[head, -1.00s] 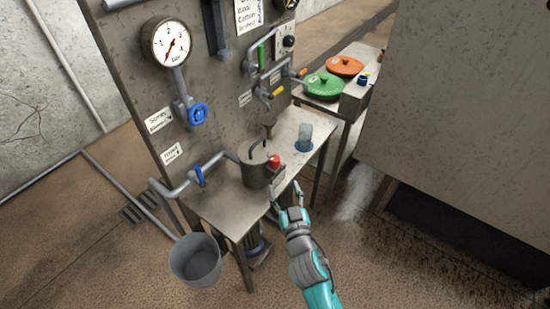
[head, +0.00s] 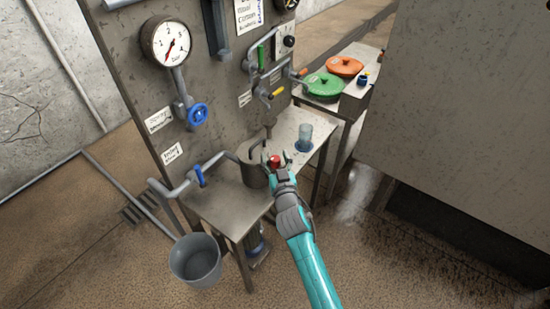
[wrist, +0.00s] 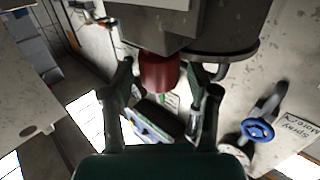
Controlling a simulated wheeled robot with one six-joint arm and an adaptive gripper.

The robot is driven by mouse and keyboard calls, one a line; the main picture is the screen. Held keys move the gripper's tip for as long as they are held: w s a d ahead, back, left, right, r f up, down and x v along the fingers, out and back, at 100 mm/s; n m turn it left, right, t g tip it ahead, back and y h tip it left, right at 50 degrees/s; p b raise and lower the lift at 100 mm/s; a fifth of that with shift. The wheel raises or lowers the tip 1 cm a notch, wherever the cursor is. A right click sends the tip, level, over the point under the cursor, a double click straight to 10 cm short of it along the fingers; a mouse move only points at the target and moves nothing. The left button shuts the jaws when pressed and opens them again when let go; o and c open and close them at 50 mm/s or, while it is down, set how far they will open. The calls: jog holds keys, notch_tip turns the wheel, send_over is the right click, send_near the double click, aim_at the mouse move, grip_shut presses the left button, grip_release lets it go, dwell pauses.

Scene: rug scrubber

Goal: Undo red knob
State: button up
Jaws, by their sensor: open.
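The red knob (head: 274,161) sits on the side of a grey metal pot (head: 254,172) on the metal bench. In the wrist view the red knob (wrist: 159,72) points out from a dark block on the pot, between the two fingers. My gripper (head: 277,160) is at the knob in the head view, and its fingers partly cover it. In the wrist view my gripper (wrist: 165,88) is open, one finger on either side of the knob. I see gaps beside the knob, so the fingers do not appear closed on it.
A glass beaker (head: 304,137) stands on the bench (head: 219,207), right of the pot. A pipe with a blue lever (head: 199,176) is at left, and a grey bucket (head: 196,262) is below. A large grey panel (head: 460,120) stands at right. Floor in front is clear.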

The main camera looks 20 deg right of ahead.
jog(key=shift+w, duration=0.2)
grip_shut()
jog(key=shift+m+g+h, duration=0.4)
jog(key=shift+m+h, duration=0.8)
jog(key=shift+h, duration=0.7)
jog(key=m+g+h, duration=0.1)
jog(key=m+h, duration=0.1)
jog(key=h, duration=0.1)
jog(key=shift+a+r+g, duration=0.1)
jog(key=shift+g, duration=0.2)
jog(key=shift+m+g+h, duration=2)
jog(key=shift+m+h, duration=0.2)
jog(key=shift+h, duration=0.4)
